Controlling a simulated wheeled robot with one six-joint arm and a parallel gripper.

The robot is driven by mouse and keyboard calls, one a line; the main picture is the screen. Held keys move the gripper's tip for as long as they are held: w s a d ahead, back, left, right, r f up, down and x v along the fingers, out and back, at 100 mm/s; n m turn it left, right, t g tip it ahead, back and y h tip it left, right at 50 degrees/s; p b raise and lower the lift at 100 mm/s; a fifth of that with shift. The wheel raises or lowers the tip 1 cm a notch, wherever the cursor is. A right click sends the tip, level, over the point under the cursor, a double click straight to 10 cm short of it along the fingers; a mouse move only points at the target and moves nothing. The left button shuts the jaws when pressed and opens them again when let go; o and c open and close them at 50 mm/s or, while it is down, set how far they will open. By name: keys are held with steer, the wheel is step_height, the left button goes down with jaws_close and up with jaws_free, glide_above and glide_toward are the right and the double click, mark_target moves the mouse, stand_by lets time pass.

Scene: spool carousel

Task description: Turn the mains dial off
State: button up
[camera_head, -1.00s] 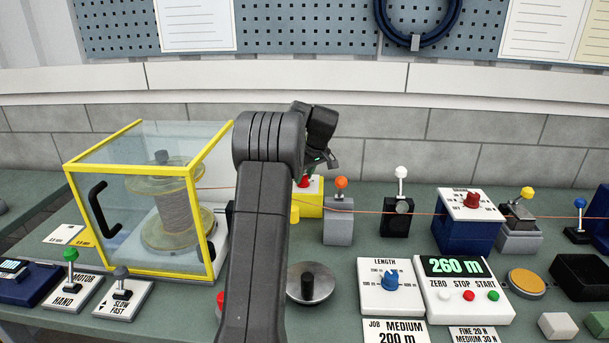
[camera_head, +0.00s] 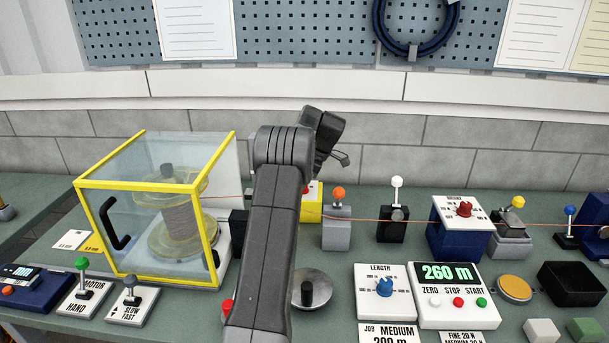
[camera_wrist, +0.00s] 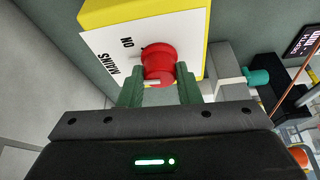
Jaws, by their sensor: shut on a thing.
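The mains dial (camera_wrist: 159,62) is a round red knob on a white plate (camera_wrist: 115,50) lettered MAINS and ON, fixed to a yellow box (camera_wrist: 205,15). In the wrist view my gripper (camera_wrist: 160,88) has its two green fingers on either side of the red knob, shut on it. A pale mark shows low on the knob between the fingers; which setting it points to I cannot tell. In the head view the yellow box (camera_head: 313,207) stands at the back of the bench, partly hidden behind my arm, and the fingertips are hidden.
Left of my arm stands a yellow-framed clear guard (camera_head: 150,185) around a spool. Right of the box stand an orange-knobbed lever (camera_head: 338,194) and a white-knobbed lever (camera_head: 397,183). A thin orange wire (camera_head: 420,220) runs across the bench. A counter (camera_head: 455,295) reads 260 m.

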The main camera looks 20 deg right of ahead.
steer(key=n+p, duration=0.1)
steer(key=n, duration=0.1)
steer(key=n+g+p, duration=0.1)
steer(key=p, duration=0.1)
steer(key=n+g+p, duration=0.1)
steer(key=n, duration=0.1)
steer(key=shift+w+r+n+y, duration=0.2)
steer(key=shift+w+n+y, duration=0.05)
steer(key=shift+n+y, duration=0.05)
steer(key=shift+w+f+n+g+p, duration=0.1)
steer(key=shift+n+g+p, duration=0.4)
steer(key=shift+n, duration=0.65)
steer(key=shift+f+n+g+p, duration=0.1)
steer(key=shift+n+g+p, duration=0.35)
steer(key=shift+n, duration=0.7)
steer(key=o, duration=1)
steer(key=shift+c, duration=0.2)
